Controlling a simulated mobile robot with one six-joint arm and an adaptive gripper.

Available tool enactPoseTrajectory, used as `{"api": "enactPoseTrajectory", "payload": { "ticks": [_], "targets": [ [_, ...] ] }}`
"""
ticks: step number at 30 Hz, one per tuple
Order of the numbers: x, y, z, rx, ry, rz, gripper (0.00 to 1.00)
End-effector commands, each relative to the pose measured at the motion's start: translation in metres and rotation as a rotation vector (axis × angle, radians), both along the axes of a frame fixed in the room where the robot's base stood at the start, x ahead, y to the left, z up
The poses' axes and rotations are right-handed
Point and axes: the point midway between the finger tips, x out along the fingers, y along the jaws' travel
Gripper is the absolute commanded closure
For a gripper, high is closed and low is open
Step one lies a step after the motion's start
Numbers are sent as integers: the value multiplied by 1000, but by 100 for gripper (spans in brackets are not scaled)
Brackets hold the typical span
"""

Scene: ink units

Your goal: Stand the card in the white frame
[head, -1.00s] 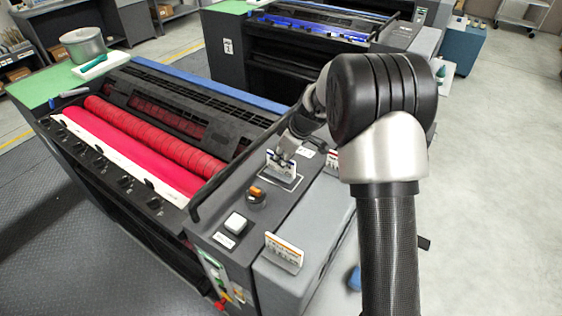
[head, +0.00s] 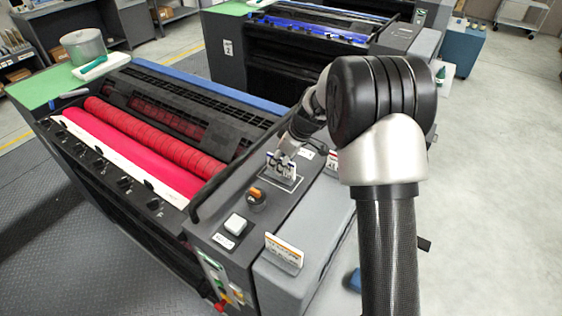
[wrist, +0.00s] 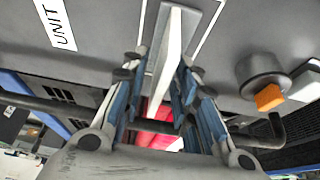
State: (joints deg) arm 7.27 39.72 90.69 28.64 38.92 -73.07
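The card (head: 282,171) stands upright on the dark console top inside the white frame (head: 296,186), a thin white outline. In the wrist view the card (wrist: 172,38) shows edge-on, between the two white lines of the frame (wrist: 208,33). My gripper (head: 283,157) is at the card's upper part. In the wrist view its fingers (wrist: 161,75) are apart, one on each side of the card, with a visible gap on both sides. The card's lower edge and the far side of the frame are partly hidden.
An orange-topped knob (head: 256,198) and a white button (head: 235,222) sit nearer on the console. Another card with an orange stripe (head: 284,252) stands on the grey ledge. A red-marked card (head: 332,161) is partly hidden behind my arm. Red rollers (head: 140,127) lie to the left.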

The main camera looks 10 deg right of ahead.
Motion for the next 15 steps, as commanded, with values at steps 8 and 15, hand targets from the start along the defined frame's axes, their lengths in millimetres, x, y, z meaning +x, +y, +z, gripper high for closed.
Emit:
{"api": "enactPoseTrajectory", "payload": {
  "ticks": [8, 15],
  "targets": [
    [-5, -6, 26, 1, -3, -1, 73],
    [-20, -21, 76, 0, -4, -2, 73]
  ]
}}
